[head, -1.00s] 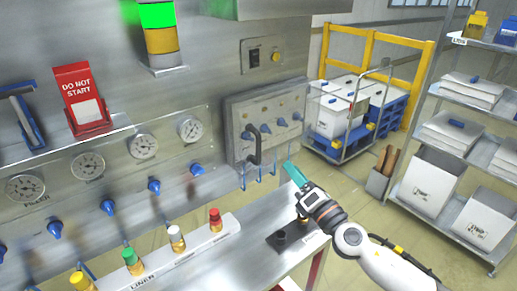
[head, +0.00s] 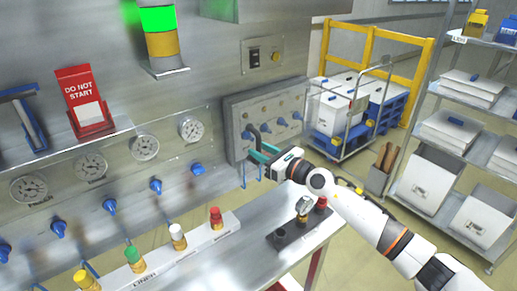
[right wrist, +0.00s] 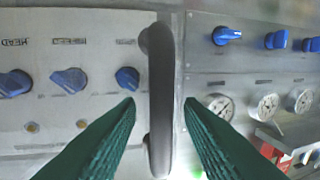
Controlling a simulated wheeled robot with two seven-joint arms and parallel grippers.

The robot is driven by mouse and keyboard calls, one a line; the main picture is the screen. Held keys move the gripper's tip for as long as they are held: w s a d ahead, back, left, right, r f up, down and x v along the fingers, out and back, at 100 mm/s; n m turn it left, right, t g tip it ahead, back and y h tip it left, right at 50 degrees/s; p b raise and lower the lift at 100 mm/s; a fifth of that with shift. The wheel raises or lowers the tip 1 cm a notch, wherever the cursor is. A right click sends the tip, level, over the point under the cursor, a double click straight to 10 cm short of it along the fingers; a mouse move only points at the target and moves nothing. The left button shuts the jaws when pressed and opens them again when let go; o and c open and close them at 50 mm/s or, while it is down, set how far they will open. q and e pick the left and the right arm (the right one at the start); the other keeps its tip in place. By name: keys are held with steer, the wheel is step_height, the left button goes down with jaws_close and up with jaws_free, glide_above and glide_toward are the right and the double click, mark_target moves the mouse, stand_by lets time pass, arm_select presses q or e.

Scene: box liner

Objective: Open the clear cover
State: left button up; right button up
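The clear cover (head: 290,106) is a see-through panel over blue knobs on the grey wall, right of the gauges, and looks shut. Its upright black handle (head: 252,143) is at the cover's left edge. In the right wrist view the handle (right wrist: 161,95) stands in the middle, with the cover (right wrist: 65,55) and its knobs to the left. My right gripper (head: 261,154) is at the handle. In the right wrist view its green fingers (right wrist: 160,108) are open, one on each side of the handle, with gaps visible. My left gripper is not in view.
A metal bench (head: 215,262) below holds a rack of coloured-cap bottles (head: 178,238) and a black holder (head: 291,236). Gauges (head: 145,147) and blue valves line the wall to the left. A wire cart (head: 341,115) and a shelf rack (head: 460,130) stand to the right.

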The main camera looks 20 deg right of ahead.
steer(key=shift+w+a, duration=0.4)
steer(key=shift+w, duration=0.2)
jaws_close()
